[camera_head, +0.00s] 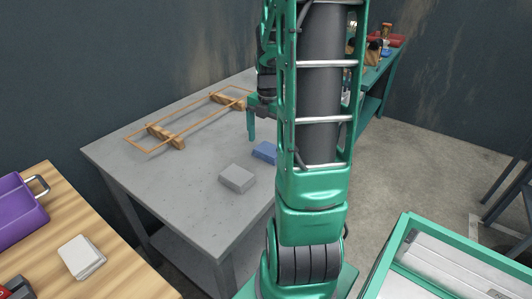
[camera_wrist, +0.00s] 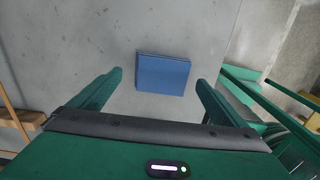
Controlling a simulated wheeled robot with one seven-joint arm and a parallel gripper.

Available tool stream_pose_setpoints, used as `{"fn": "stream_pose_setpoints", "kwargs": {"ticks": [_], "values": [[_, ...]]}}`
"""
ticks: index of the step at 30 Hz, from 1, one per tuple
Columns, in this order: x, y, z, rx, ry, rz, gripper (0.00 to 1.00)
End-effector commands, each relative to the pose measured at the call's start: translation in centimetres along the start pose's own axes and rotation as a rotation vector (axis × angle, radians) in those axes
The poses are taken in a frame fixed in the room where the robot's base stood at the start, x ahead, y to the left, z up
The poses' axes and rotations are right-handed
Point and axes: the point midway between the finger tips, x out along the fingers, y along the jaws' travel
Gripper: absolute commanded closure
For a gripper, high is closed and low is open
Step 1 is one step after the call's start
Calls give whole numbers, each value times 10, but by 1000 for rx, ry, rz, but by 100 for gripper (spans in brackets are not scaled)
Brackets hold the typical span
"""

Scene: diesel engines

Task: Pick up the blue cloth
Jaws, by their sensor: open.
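The blue cloth (camera_head: 265,152) is a folded flat square on the grey table, partly hidden behind my arm in the head view. In the wrist view the cloth (camera_wrist: 163,74) lies whole on the table, ahead of and between my two finger tips. My gripper (camera_wrist: 160,82) is open and empty, its green fingers wider apart than the cloth. In the head view one finger of my gripper (camera_head: 251,125) shows above the table, just left of and behind the cloth; the other is hidden.
A grey folded block or cloth (camera_head: 237,179) lies nearer on the grey table (camera_head: 190,205). A wooden frame (camera_head: 183,120) lies at the table's left back. A wooden table with a purple box (camera_head: 18,212) and a white cloth (camera_head: 82,256) stands at left. A green-edged case (camera_head: 452,262) is at right.

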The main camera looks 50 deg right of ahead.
Motion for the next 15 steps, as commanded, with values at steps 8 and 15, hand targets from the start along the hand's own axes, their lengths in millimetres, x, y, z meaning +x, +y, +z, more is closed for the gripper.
{"fn": "stream_pose_setpoints", "kwargs": {"ticks": [8,15], "values": [[20,0,0,1,0,0,4],[20,0,0,1,0,0,21]]}}
